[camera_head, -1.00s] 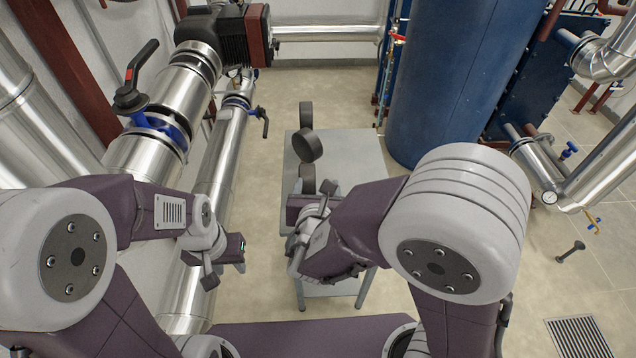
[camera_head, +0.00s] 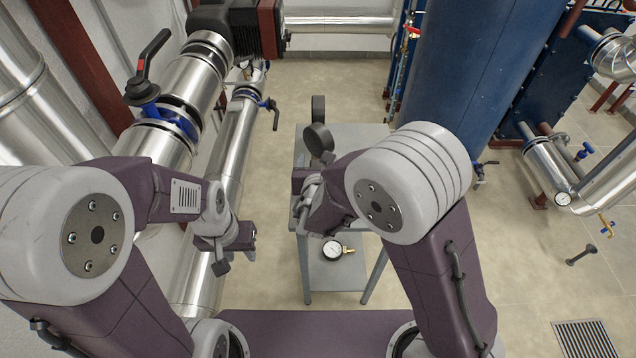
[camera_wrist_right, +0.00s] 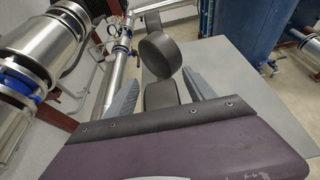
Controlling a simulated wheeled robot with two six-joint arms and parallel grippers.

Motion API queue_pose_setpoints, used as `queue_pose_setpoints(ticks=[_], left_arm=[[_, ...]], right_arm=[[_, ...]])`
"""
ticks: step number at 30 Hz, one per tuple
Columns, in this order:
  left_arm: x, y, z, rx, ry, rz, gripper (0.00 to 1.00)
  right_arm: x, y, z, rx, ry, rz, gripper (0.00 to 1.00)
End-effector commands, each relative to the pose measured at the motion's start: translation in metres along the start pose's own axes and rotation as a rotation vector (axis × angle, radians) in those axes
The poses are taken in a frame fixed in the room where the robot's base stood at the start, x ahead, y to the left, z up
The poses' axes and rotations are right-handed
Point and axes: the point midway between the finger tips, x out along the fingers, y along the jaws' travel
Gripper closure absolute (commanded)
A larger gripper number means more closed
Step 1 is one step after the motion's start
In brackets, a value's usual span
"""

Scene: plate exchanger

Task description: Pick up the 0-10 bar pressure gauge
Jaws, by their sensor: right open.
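Two dark round gauges, seen from behind, stand on the grey table: a far gauge (camera_head: 318,108) and a middle gauge (camera_head: 319,139). In the right wrist view the far gauge (camera_wrist_right: 153,22) and middle gauge (camera_wrist_right: 158,56) line up beyond a nearer dark gauge (camera_wrist_right: 161,94). My right gripper (camera_wrist_right: 160,84) is open, its fingers on either side of the nearer gauge, apart from it as far as I can tell. In the head view my right gripper (camera_head: 305,186) hides that gauge. No dial readings show, so the 0-10 bar one cannot be told. My left gripper (camera_head: 224,250) hangs left of the table.
The table (camera_head: 362,136) is bare on its right side. A white-faced gauge with a brass fitting (camera_head: 332,250) lies on the lower shelf. A blue tank (camera_head: 470,80) stands behind right. Silver pipes (camera_head: 225,150) run along the left.

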Motion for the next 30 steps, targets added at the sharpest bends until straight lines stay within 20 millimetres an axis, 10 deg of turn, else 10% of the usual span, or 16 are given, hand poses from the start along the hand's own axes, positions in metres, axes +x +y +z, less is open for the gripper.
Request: queue_pose_setpoints(ticks=[7,14,30], left_arm=[[0.000,0.000,0.000,0.000,0.000,0.000,0.64],[0.000,0.000,0.000,0.000,0.000,0.000,0.64],[-0.004,0.000,0.000,0.000,0.000,0.000,0.64]], right_arm=[[0.004,0.000,0.000,0.000,0.000,0.000,0.37],[0.003,0.000,0.000,0.000,0.000,0.000,1.00],[-0.004,0.000,0.019,0.004,-0.006,0.001,1.00]])
